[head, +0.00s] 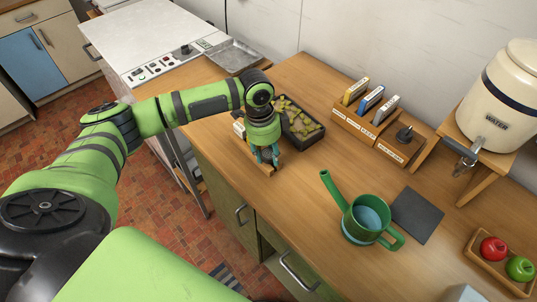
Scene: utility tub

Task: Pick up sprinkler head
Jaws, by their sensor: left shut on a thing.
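My left gripper (267,155) reaches down over the counter, beside the dark tray and above a small wooden stand (268,168). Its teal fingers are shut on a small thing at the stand. The fingers and wrist hide most of that thing; it appears to be the sprinkler head, but its shape cannot be made out. I cannot tell whether it still touches the stand. A green watering can (363,222) stands upright to the right, apart from the gripper. My right gripper is not in view.
A dark tray (318,139) of yellow-green pieces sits close behind the gripper. A dark mat (417,215), a water crock (503,100) and a fruit tray (481,262) are right. Counter front-centre is clear.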

